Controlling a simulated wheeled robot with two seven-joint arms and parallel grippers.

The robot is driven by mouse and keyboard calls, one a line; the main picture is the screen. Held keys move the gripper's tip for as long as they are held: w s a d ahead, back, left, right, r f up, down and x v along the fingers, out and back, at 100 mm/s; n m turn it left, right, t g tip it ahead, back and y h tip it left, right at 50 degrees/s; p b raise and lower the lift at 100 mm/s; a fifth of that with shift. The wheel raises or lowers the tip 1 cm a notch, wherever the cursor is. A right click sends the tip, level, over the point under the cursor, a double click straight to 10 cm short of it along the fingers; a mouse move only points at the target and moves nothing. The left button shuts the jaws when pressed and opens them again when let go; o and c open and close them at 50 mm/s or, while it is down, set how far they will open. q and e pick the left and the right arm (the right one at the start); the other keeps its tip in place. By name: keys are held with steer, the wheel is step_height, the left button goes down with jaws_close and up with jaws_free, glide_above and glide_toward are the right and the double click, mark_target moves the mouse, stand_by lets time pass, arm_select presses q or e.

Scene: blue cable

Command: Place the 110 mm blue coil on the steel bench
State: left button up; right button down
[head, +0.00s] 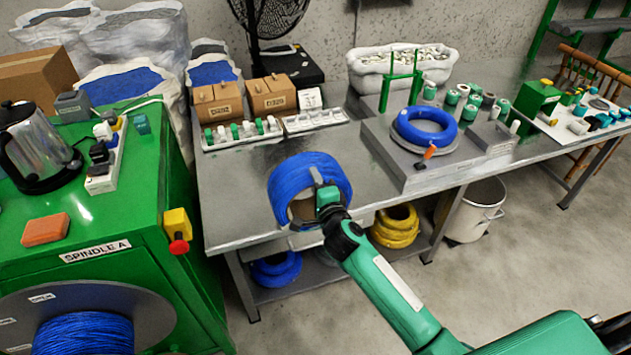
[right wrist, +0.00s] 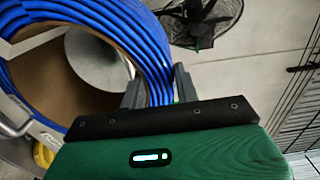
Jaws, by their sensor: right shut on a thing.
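A blue coil (head: 305,172) is held upright on its edge at the front of the steel bench (head: 235,195). My right gripper (head: 320,185) is shut on the rim of this coil. In the right wrist view the two fingers (right wrist: 158,90) pinch the coil's strands (right wrist: 140,35), and a brown inner core shows inside the ring. Whether the coil touches the bench top I cannot tell. Another blue coil (head: 425,126) lies flat on a round plate of the grey fixture on the bench. My left gripper is not in view.
Trays of small fittings (head: 243,132) and cardboard boxes (head: 270,95) stand at the bench's back left. Bare steel lies between the held coil and the fixture (head: 405,178). A green spindle machine (head: 120,215) stands left. Yellow coils (head: 395,226) and blue coils (head: 275,270) lie below.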

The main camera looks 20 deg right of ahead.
steer(key=c, duration=1.3)
jaws_free()
steer(key=shift+o, duration=1.3)
steer(key=shift+s+r, duration=0.1)
